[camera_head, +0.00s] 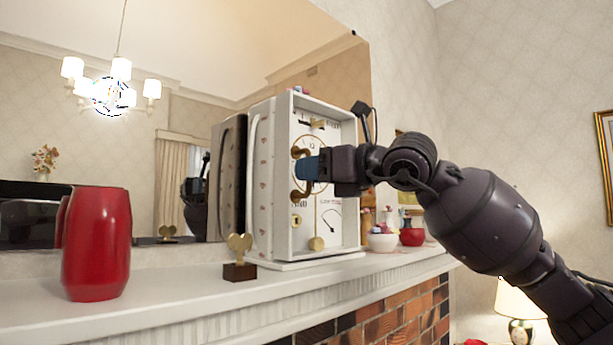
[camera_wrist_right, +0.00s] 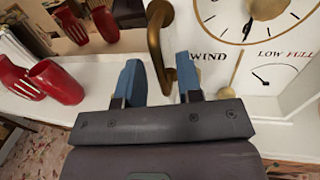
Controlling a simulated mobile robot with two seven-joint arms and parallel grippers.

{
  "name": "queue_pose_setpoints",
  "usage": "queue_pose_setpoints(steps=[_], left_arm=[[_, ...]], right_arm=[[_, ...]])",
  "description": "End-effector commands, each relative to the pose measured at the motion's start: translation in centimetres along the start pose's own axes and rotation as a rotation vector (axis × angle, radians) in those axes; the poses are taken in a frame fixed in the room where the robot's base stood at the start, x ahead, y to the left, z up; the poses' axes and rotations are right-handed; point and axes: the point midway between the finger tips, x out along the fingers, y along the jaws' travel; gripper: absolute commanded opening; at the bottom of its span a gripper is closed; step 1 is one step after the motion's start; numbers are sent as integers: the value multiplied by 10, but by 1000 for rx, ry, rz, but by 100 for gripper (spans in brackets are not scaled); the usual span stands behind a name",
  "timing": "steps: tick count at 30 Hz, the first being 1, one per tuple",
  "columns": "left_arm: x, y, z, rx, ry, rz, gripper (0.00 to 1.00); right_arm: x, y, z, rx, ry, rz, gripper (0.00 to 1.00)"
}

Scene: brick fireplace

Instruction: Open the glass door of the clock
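The clock (camera_head: 262,185) is a tall white box on the mantel, its dial, gauges and brass pendulum (camera_head: 316,243) facing right. Its glass is hard to make out; the front looks closed. A curved brass handle (camera_head: 300,194) stands at the left side of the front; it also shows in the right wrist view (camera_wrist_right: 155,40). My right gripper (camera_head: 304,169) is at the handle, its blue fingers open. In the right wrist view, the fingers (camera_wrist_right: 160,75) are apart, with the handle's lower end showing between them; contact cannot be told. My left gripper is out of view.
A white bowl (camera_head: 382,242) and a red bowl (camera_head: 412,236) stand right. A mirror is behind.

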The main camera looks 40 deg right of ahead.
Motion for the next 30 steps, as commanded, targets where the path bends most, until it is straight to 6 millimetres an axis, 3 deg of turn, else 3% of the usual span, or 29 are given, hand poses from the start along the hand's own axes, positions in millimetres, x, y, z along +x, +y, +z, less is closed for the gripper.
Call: queue_pose_setpoints(steps=[17, 24, 30], left_arm=[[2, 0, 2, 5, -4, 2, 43], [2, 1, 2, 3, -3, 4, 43], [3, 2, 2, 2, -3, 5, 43]], right_arm=[[12, 0, 0, 0, -1, -1, 33], [12, 0, 0, 0, -1, -1, 0], [12, 0, 0, 0, -1, -1, 0]])
